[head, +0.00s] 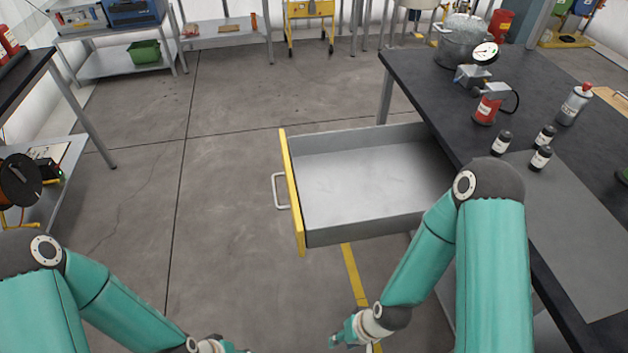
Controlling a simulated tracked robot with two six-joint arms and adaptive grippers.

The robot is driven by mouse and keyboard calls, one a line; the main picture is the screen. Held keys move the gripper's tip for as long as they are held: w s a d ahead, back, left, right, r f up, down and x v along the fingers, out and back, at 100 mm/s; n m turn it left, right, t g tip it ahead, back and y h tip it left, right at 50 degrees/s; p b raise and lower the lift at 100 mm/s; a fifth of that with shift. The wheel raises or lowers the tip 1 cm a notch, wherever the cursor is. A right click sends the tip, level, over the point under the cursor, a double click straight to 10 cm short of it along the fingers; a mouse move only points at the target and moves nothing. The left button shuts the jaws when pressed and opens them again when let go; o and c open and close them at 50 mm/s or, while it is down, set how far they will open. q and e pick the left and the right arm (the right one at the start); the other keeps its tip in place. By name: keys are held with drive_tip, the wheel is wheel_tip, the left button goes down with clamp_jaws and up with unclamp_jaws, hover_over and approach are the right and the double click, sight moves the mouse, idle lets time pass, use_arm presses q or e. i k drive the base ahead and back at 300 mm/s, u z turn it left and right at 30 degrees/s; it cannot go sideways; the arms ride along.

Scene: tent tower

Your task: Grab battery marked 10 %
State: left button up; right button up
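No battery with a readable 10 % mark shows. Three small dark cylinders with white labels stand upright on the dark workbench at the right: one at the left (501,143), one behind (545,137) and one in front (540,158). Their label text is too small to read, and I cannot tell if they are batteries. My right gripper (345,335) is low at the bottom centre, well left of and below the cylinders. My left gripper (228,346) is mostly cut off by the bottom edge. Neither shows whether its fingers are open; no held object is visible.
An empty grey drawer (365,185) with a yellow front sticks out from the workbench (420,68), left of my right arm. A red canister with a gauge (486,110), a spray can (574,104) and a metal pot (462,42) stand on the bench. The floor at left centre is clear.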

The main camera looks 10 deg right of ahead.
sight(543, 156)
drive_tip(key=u, duration=2.25)
drive_tip(key=i, duration=0.1)
drive_tip(key=z, duration=3.65)
drive_tip(key=k, duration=0.85)
drive_tip(key=u, duration=0.95)
drive_tip(key=i, duration=1.05)
drive_tip(key=z, duration=1.25)
